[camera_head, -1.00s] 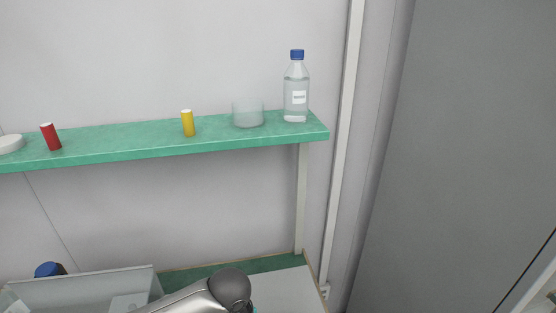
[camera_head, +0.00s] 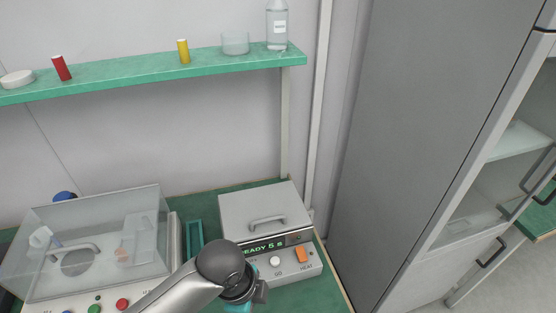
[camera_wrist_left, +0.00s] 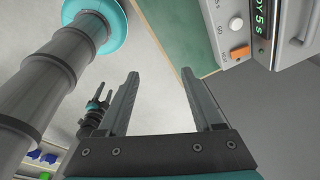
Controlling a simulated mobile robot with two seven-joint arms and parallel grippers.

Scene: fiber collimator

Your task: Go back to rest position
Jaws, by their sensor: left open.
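My left arm comes in at the bottom of the head view. Its gripper (camera_head: 258,294) is near the front of the white heater box, partly hidden behind the wrist. In the left wrist view the two fingers of this gripper (camera_wrist_left: 164,88) stand wide apart with nothing between them. A second, small dark gripper (camera_wrist_left: 98,112) shows beyond the left finger in that view, probably my right one; its jaw opening is too small to judge. The right gripper is not seen in the head view.
The heater box (camera_head: 268,213) reads "READY 5 s" and has an orange switch (camera_head: 300,254). A clear-lidded machine (camera_head: 95,240) stands at left. A green shelf (camera_head: 120,77) holds a bottle (camera_head: 277,30), a glass dish, and yellow and red vials. A grey cabinet (camera_head: 420,110) stands at right.

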